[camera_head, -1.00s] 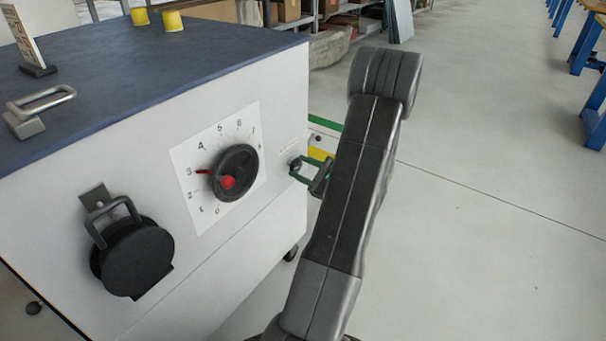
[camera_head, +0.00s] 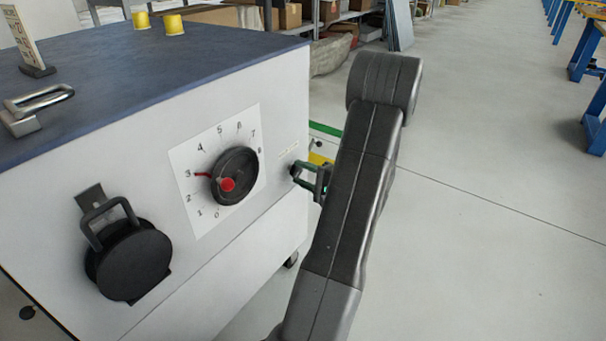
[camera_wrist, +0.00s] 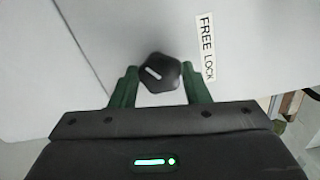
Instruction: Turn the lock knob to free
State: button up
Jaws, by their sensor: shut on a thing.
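The lock knob (camera_wrist: 165,76) is a small dark, faceted knob with a short white line on its face, on the pale cabinet panel. A white label reading FREE LOCK (camera_wrist: 206,47) is beside it in the wrist view. My gripper (camera_wrist: 160,82) is shut on the knob, with one green finger on each side. In the head view my gripper (camera_head: 299,173) is at the right part of the cabinet front, and the knob is mostly hidden there by the fingers. The white line slants from upper left to lower right in the wrist view.
Left of the knob on the cabinet front are a black dial (camera_head: 236,176) with a red pointer, numbered 0 to 8, and a black round cover (camera_head: 128,263) with a handle. The blue cabinet top (camera_head: 150,75) holds yellow caps (camera_head: 173,25). The floor at right is open.

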jog(key=shift+f+n, duration=0.1)
jog(key=shift+n, duration=0.9)
jog(key=o, duration=1)
jog(key=p+v, duration=0.3)
jog(key=v, duration=1.1)
jog(key=shift+p, duration=0.3)
jog(key=shift+a, duration=0.1)
jog(key=b+x, duration=0.3)
jog(key=x, duration=1.1)
jog(key=shift+b, duration=0.3)
